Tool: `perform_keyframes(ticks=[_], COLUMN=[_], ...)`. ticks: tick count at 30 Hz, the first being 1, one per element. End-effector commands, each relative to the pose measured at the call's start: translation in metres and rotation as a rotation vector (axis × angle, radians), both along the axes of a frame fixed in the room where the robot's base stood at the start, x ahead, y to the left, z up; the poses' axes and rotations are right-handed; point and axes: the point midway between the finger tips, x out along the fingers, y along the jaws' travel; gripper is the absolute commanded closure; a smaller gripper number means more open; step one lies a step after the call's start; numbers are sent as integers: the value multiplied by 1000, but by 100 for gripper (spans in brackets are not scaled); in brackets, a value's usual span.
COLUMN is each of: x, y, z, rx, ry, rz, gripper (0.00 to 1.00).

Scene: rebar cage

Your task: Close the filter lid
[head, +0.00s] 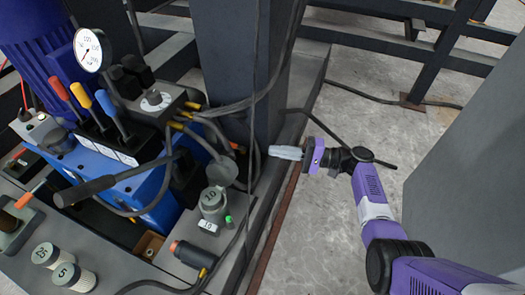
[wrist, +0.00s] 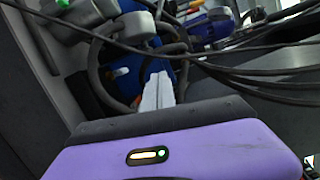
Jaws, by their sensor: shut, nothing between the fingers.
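The grey round filter lid (head: 222,171) stands raised and tilted open behind the filter housing (head: 212,212) in the head view. A filter marked 10 (head: 211,196) sits in the housing. My gripper (head: 272,152) is shut and empty, right of the lid and apart from it, pointing left towards the dark post. In the wrist view the pale fingers of my gripper (wrist: 158,85) are together. A grey round part (wrist: 135,27) beyond them looks like the lid, with cables crossing nearby.
Two loose filters, marked 25 (head: 46,254) and 5 (head: 72,276), stand at lower left. A blue pump unit (head: 140,190) with coloured levers and a gauge (head: 88,50) is at left. A dark post (head: 240,70) and hanging cables stand near my gripper.

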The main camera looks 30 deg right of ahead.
Motion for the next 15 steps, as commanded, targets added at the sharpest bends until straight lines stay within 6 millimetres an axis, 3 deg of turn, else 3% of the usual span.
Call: perform_keyframes(ticks=[15], x=[57], y=[74], z=[2], rx=[-3], ry=[1], rz=[-1], gripper=[100])
